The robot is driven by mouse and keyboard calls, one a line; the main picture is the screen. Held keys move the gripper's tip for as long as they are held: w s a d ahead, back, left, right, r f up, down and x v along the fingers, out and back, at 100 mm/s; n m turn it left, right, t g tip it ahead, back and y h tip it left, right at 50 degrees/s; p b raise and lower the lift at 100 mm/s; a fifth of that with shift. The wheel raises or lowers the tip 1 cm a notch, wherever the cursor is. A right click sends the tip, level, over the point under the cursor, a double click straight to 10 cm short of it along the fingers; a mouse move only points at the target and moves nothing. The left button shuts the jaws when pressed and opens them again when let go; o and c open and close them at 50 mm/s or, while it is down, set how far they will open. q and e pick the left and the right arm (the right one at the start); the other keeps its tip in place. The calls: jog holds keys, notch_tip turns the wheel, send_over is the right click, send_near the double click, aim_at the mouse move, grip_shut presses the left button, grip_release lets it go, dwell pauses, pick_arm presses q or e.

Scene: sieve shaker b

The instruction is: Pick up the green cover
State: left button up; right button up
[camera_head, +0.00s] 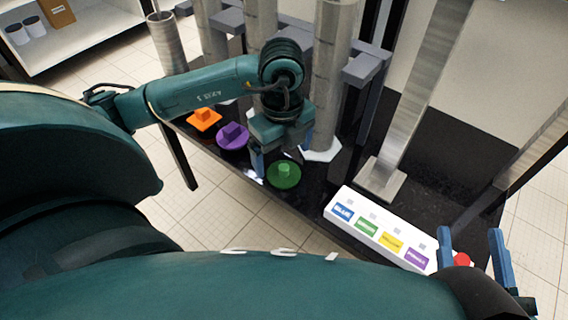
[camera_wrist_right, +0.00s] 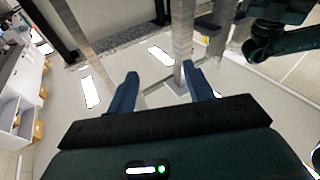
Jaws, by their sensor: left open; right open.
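The green cover (camera_head: 284,175) is a round disc with a raised knob, lying on the black table near its front edge. My left gripper (camera_head: 281,162) is open and points down just above and behind it in the head view, with one finger to the left of the knob and one to the right. I cannot tell its exact height over the cover. My right gripper (camera_head: 473,250) is open and empty at the lower right. Its two blue fingers also show apart in the right wrist view (camera_wrist_right: 160,84).
A purple cover (camera_head: 232,137) and an orange cover (camera_head: 204,118) lie left of the green one. A white panel (camera_head: 335,205) with coloured labels lies to its right, with a red button (camera_head: 462,259) by my right gripper. Metal columns (camera_head: 333,60) stand behind.

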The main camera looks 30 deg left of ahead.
pick_arm(q)
notch_tip(320, 180, down, 4)
jog(key=shift+w+r+b, duration=0.1)
jog(key=shift+w+b, duration=0.05)
jog(key=shift+b, duration=0.9)
jog(key=shift+f, duration=0.65)
jog(key=shift+r, duration=0.1)
jog(key=c, duration=1)
pick_arm(e)
jog(key=shift+a+r+y, duration=0.1)
jog(key=shift+a+y, duration=0.1)
jog(key=shift+y, duration=0.1)
